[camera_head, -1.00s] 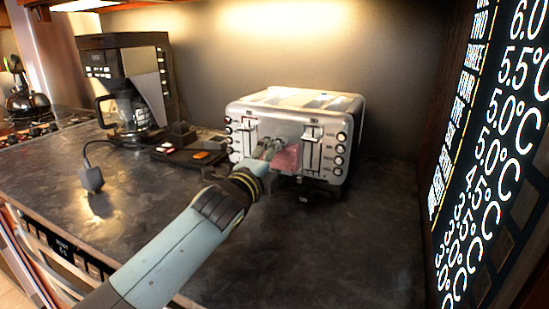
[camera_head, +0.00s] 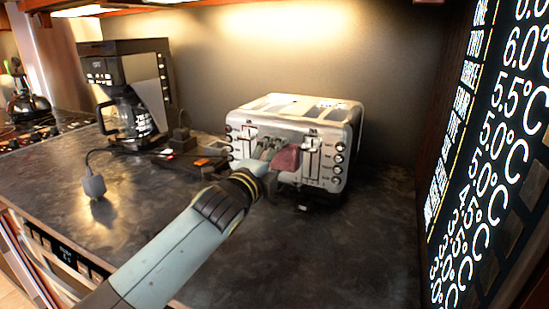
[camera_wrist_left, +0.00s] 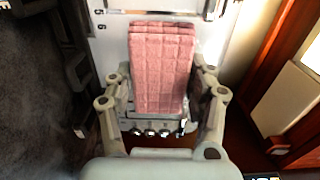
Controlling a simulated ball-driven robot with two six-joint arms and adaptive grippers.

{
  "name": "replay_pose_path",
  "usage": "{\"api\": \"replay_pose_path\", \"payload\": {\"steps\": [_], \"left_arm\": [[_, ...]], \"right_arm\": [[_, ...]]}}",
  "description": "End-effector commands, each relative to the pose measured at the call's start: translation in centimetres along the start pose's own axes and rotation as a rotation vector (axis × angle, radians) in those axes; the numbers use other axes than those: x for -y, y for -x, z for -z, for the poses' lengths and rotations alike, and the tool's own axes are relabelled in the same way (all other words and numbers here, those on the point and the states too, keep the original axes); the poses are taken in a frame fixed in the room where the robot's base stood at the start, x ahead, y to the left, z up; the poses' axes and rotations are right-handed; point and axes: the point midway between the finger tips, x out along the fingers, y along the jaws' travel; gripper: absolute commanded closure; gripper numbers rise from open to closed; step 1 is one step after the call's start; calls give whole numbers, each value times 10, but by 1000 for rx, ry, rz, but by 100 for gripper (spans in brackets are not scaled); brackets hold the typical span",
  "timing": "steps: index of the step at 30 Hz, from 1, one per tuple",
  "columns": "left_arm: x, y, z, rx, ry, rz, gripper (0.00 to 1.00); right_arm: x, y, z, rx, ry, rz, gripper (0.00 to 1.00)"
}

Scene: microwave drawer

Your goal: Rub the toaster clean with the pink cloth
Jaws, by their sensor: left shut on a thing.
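The silver toaster (camera_head: 262,135) stands on the dark counter, with levers and round knobs on its front. My left gripper (camera_head: 272,152) is in front of the middle of that front face. It is shut on the pink cloth (camera_head: 286,158), which lies at or very close to the face, between the levers. In the left wrist view the folded pink cloth (camera_wrist_left: 160,70) sits between the fingers, with the pale toaster face (camera_wrist_left: 110,50) behind it. Whether cloth and toaster touch is hard to tell. My right gripper is not in view.
A coffee maker (camera_head: 128,95) stands to the left at the back. A small dark tray with an orange item (camera_head: 203,162) lies left of the toaster. A grey plug on a cord (camera_head: 94,186) is farther left. A lit temperature panel (camera_head: 490,150) is at the right. The front counter is clear.

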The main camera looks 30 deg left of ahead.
Motion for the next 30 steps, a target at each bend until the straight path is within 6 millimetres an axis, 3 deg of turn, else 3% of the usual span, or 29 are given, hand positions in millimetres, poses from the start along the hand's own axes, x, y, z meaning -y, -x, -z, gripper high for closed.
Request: {"api": "replay_pose_path", "payload": {"steps": [4, 14, 23, 30], "left_arm": [[13, -2, 0, -1, 1, 4, 86], [13, -2, 0, -1, 0, 4, 86], [30, 0, 1, -1, 0, 5, 86], [28, 0, 1, -1, 0, 3, 86]], "right_arm": [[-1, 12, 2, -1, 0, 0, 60], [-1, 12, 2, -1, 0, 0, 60], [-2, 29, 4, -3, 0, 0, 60], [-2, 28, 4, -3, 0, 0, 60]]}}
